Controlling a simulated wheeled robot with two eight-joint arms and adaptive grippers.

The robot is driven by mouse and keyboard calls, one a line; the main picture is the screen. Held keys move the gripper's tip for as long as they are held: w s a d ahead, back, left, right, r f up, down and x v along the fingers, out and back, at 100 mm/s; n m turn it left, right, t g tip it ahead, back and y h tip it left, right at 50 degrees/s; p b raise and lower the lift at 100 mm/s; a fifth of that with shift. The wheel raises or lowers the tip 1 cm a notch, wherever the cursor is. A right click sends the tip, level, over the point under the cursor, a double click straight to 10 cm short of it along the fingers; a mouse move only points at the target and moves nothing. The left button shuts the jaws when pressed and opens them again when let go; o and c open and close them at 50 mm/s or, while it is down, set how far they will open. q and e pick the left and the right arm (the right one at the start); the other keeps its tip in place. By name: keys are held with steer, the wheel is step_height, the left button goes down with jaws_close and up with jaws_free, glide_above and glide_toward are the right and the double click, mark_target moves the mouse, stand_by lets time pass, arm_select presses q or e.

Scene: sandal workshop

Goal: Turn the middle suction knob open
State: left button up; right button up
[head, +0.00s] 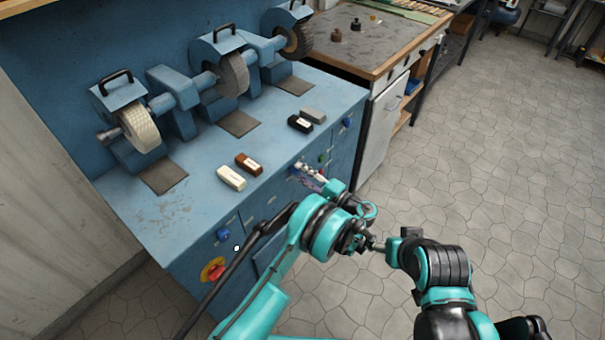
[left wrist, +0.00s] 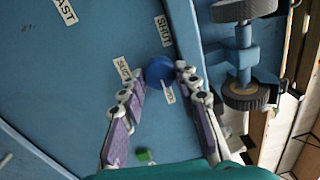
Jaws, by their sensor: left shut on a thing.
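A blue suction knob (left wrist: 159,70) sits on the blue bench front in the left wrist view, between the fingertips of my left gripper (left wrist: 160,78). The fingers touch its two sides and are shut on it. White labels stand around it: one reads SHUT (left wrist: 164,30), another sits left of it, and a small one below it has print I cannot read surely. In the head view my left gripper (head: 310,175) is at the bench front and hides this knob. Another blue knob (head: 223,234) is to the left, and one (head: 347,122) is to the right. My right gripper's jaws cannot be made out.
The blue bench (head: 205,200) carries several grinding wheels and small bars (head: 231,178). A red switch on a yellow plate (head: 214,271) is at the bench's left front. The tiled floor (head: 480,150) to the right is clear.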

arm_select(q)
steer(key=shift+m, duration=0.4)
steer(key=o, duration=1.2)
steer(key=shift+w, duration=0.1)
steer(key=shift+c, duration=0.2)
